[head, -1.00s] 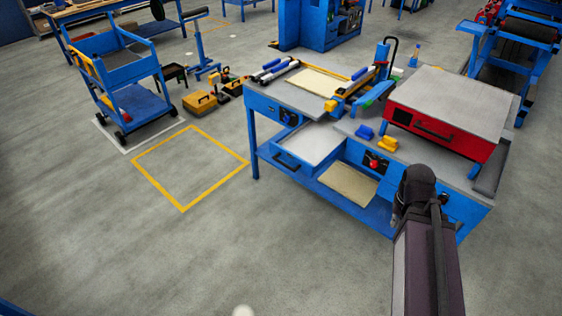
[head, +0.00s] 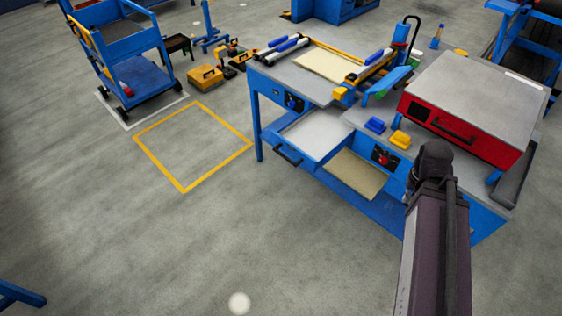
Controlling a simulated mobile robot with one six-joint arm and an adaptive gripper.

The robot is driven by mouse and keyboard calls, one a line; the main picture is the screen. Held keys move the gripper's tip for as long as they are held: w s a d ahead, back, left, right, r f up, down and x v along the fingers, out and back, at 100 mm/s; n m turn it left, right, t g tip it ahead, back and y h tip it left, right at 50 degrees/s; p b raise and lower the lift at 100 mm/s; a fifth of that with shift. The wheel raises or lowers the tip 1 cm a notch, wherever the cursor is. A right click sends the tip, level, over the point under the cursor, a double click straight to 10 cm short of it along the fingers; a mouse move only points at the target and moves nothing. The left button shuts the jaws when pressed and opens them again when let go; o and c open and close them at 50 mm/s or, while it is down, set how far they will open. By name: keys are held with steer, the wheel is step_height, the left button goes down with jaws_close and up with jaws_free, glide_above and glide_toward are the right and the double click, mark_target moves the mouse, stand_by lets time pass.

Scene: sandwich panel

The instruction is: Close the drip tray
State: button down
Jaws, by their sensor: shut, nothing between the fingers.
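A shallow open tray with a pale grey inside (head: 318,131), which I take for the drip tray, sticks out from the front of the blue bench. Its dark bar handle (head: 288,155) is at its front left edge. The tray looks empty. My gripper (head: 425,165) is the dark end of my arm at the right, in front of the bench and well to the right of the tray. It is shut and empty, and its fingers are hard to make out. It looks apart from the tray.
A red-fronted box (head: 454,128) stands on the bench at the right. Blue (head: 375,125) and yellow (head: 401,139) blocks sit near the bench edge. A beige sheet (head: 355,173) lies below. The floor is clear around the yellow square (head: 183,190).

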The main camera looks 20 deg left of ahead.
steer(key=shift+d, duration=0.35)
steer(key=w+a+f+n+t+h+b, duration=0.1)
steer(key=w+a+f+n+b, duration=0.2)
steer(key=a+n, duration=0.3)
steer(key=w+a+f+n+t+h+b, duration=0.1)
steer(key=w+a+f+n+b, duration=0.25)
steer(key=a, duration=0.45)
steer(key=w+a+f+n+t+h+b, duration=0.1)
steer(key=w+a+f+n+h+b, duration=0.1)
steer(key=a+n+b, duration=0.35)
steer(key=s+a+f+n+t+b, duration=0.1)
steer(key=a+n+b, duration=0.1)
steer(key=a+n, duration=0.3)
steer(key=s+a+f+n+t+b, duration=0.1)
steer(key=a+n, duration=0.5)
steer(key=a, duration=0.8)
steer(key=s+a+f+n+t+b, duration=0.1)
steer(key=a+f+n+t+b, duration=0.2)
steer(key=a, duration=0.7)
steer(key=shift+s+a+n+b, duration=0.25)
steer(key=shift+n+b, duration=0.25)
steer(key=shift+n, duration=0.7)
steer(key=shift+w+f, duration=0.1)
steer(key=shift+f, duration=0.05)
